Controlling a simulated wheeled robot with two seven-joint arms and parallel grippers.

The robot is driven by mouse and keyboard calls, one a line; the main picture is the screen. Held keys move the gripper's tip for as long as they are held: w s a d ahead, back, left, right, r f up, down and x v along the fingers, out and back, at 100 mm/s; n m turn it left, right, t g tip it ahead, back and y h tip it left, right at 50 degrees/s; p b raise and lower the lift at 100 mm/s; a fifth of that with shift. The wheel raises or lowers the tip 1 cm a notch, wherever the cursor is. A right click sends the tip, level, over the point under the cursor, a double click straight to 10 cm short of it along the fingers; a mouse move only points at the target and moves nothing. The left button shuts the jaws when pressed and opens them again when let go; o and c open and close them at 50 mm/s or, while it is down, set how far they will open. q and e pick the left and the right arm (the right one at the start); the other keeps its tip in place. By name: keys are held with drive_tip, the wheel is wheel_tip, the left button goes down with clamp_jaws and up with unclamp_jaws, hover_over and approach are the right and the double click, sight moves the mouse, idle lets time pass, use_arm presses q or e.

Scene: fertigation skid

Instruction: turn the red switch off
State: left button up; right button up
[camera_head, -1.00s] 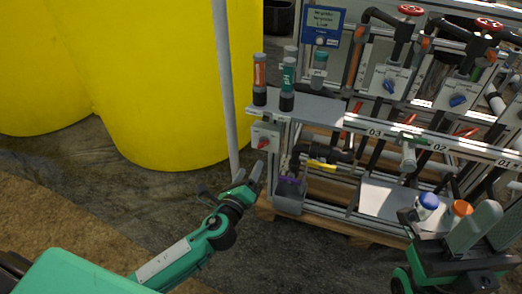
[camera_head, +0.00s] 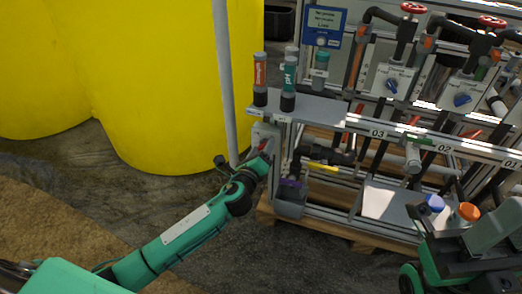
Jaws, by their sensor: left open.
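The red switch sits on a small grey box (camera_head: 262,131) at the left end of the skid, below the shelf. My left gripper (camera_head: 268,149) is at the front of this box, right at the switch. Its fingers cover most or all of the red part, so I cannot tell the switch's position or whether they touch it. The left gripper is open. My right arm (camera_head: 480,245) shows at the lower right, but its fingers cannot be made out clearly.
Orange (camera_head: 260,78) and green-labelled (camera_head: 288,80) cylinders stand on the shelf (camera_head: 320,108) above the switch. A grey post (camera_head: 224,80) and yellow tanks (camera_head: 160,80) are at left. Blue-capped (camera_head: 434,203) and orange-capped (camera_head: 468,211) bottles are near my right arm.

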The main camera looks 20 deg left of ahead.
use_arm(q)
drive_tip(key=c, duration=1)
